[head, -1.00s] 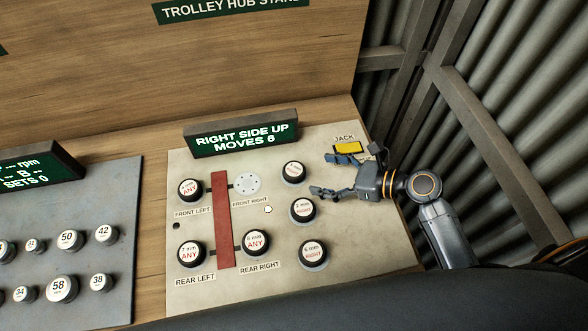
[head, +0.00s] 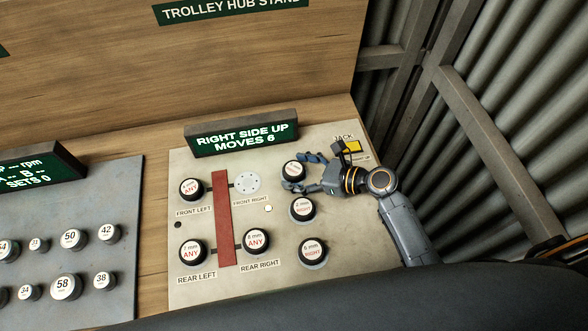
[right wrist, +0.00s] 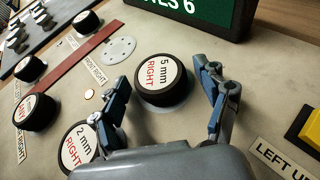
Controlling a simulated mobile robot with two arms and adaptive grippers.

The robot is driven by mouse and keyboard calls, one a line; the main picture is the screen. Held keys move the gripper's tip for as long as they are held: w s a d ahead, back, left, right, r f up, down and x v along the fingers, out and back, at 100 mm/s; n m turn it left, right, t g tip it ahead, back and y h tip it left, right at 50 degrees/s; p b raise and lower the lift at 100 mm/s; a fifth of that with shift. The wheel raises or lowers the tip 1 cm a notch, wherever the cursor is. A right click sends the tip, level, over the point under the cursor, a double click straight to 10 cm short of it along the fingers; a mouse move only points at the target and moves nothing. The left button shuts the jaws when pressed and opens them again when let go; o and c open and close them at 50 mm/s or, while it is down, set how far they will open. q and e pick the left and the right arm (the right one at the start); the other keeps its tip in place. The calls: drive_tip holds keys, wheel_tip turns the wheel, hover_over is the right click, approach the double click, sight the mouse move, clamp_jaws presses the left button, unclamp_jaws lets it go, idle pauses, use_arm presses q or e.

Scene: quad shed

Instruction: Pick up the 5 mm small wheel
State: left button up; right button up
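The 5 mm small wheel (head: 293,171) is a black wheel with a white face marked RIGHT. It stands on the pale panel, top of the right-hand column of wheels. In the right wrist view the wheel (right wrist: 160,82) shows near the middle, its label readable. My right gripper (head: 303,172) is open, with its fingertips either side of the wheel. In the right wrist view the fingers of this gripper (right wrist: 163,88) are spread wide, a gap showing between the wheel and the right finger; contact on the left cannot be told. My left gripper is not in view.
The 2 mm wheel (head: 302,209) stands close below, near one finger; the 6 mm wheel (head: 313,251) is lower. A red bar (head: 222,220) links the hubs; the front right hub (head: 248,183) is bare. A sign (head: 241,134) stands behind, a yellow jack block (head: 353,147) to the right.

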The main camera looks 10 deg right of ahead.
drive_tip(key=c, duration=0.9)
